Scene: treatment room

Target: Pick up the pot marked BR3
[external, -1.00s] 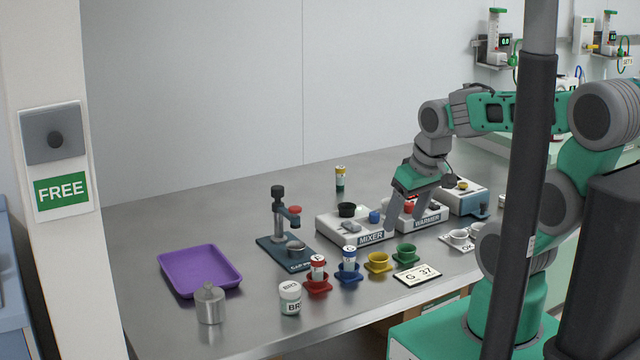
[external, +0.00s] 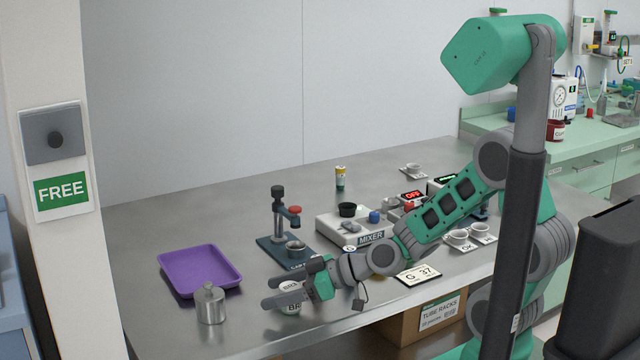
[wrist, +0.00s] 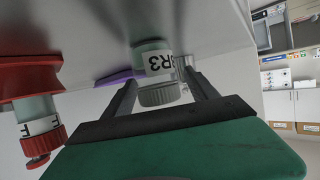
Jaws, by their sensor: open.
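A red-capped tube in a red holder (wrist: 35,78) stands close beside my gripper in the wrist view. A metal flask (external: 210,304) and purple tray (external: 163,262) are to the left. The press (external: 270,243) and mixer (external: 330,228) stand behind.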

